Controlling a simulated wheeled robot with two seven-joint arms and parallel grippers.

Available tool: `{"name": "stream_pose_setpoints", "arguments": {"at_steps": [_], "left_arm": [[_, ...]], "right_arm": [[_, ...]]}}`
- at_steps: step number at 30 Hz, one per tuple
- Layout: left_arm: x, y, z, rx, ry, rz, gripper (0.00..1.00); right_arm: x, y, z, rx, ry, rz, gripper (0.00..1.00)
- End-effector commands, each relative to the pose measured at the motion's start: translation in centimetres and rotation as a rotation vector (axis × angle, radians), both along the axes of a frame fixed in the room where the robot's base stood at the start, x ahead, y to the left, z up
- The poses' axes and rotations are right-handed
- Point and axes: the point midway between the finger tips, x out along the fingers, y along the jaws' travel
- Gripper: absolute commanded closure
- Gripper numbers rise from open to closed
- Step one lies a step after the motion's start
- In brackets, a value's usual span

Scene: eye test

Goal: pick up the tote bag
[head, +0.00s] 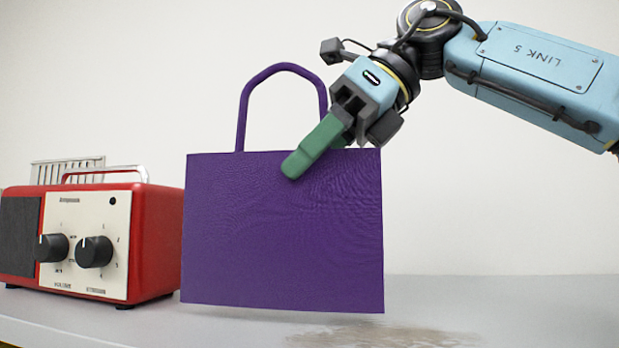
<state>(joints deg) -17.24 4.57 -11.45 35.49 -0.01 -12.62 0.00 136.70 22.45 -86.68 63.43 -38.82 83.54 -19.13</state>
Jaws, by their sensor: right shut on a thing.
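The purple tote bag (282,235) stands upright and flat-faced in the middle of the head view, with its looped handle (245,100) rising above its top edge. My right gripper (318,152) comes in from the upper right and is shut on the bag's top edge, by the right foot of the handle. One green finger lies across the front of the bag; the other finger is hidden behind it. The bag's lower edge seems slightly above the table, with a faint shadow below. My left gripper is not in view.
A red radio (157,238) with two black knobs stands close to the bag's left side on the pale table (480,305). A white slatted rack (62,172) shows behind the radio. A brownish patch (385,337) marks the front of the table. The table's right side is clear.

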Motion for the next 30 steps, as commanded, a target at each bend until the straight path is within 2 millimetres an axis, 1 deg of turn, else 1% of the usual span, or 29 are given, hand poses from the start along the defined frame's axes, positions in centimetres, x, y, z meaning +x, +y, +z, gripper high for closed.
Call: {"name": "stream_pose_setpoints", "arguments": {"at_steps": [6,9,12,18,21,30], "left_arm": [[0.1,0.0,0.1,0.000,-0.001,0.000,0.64],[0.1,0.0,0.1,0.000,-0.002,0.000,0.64],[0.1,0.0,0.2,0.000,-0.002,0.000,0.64],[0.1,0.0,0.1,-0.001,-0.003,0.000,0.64],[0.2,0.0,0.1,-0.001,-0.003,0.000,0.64],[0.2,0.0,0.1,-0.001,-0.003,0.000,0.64]], "right_arm": [[0.0,0.2,3.8,0.004,-0.002,0.001,0.98],[0.0,0.2,5.2,0.003,-0.003,0.001,0.98],[0.0,0.2,6.3,0.003,-0.002,0.000,0.98],[0.1,0.1,7.5,0.001,-0.005,0.000,0.98],[0.1,0.1,7.9,0.001,-0.004,0.001,0.98],[-0.1,0.0,8.2,0.000,-0.001,0.001,0.98]]}}
